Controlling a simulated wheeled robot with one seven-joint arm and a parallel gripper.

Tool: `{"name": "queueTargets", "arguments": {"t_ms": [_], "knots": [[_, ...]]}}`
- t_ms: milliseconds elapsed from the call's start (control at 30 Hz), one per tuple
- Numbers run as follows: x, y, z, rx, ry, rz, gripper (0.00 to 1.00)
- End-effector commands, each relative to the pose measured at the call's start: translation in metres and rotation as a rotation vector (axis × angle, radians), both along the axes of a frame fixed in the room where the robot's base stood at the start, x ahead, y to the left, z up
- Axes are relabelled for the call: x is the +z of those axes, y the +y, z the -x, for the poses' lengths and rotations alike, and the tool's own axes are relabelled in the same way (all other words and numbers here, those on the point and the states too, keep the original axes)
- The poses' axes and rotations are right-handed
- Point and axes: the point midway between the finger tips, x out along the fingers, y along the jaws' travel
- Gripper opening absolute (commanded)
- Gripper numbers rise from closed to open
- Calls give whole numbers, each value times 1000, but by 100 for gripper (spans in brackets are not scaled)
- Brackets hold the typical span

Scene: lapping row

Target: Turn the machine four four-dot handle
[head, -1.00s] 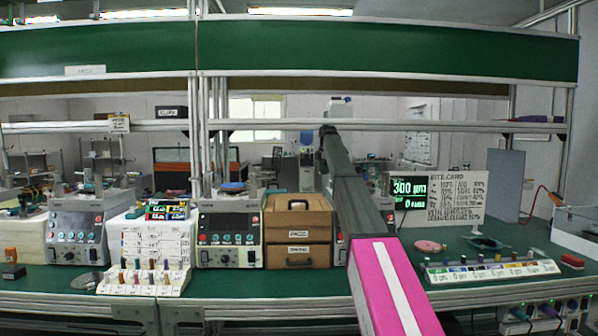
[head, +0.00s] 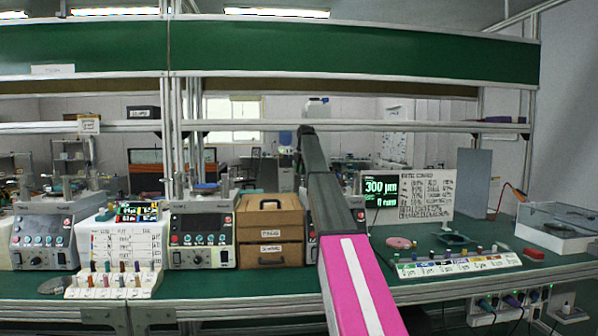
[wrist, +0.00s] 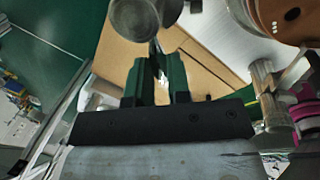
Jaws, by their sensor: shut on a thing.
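In the wrist view the two dark green fingers of my gripper (wrist: 160,85) point up the picture, close together. They are shut on a narrow dark part of the handle (wrist: 155,48), mostly hidden between them. A round grey metal knob (wrist: 135,18) shows just beyond the fingertips. In the head view my pink and dark arm reaches forward across the bench and covers most of one machine (head: 311,240), right of the wooden drawers. My gripper cannot be made out there.
Two machines (head: 45,242) (head: 203,252) stand further left. Wooden drawers (head: 270,218) stand beside the covered machine. A display (head: 382,187), a card (head: 427,195) and a long white strip with coloured knobs (head: 450,268) are right of my arm. A copper-coloured round part (wrist: 285,15) is near my gripper.

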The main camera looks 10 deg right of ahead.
Motion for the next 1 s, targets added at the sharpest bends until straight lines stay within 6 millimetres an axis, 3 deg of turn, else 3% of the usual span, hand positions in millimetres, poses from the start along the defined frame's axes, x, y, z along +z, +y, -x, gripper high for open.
{"name": "queueTargets", "arguments": {"t_ms": [433, 467, 500, 533, 1000], "knots": [[0, 0, 0, 8, -1, -1, 0], [0, 0, 0, 8, -1, -1, 27], [0, 0, 0, 8, -1, -1, 40], [0, 0, 0, 8, -1, -1, 43], [10, -1, 1, 8, -1, -1, 43]]}}
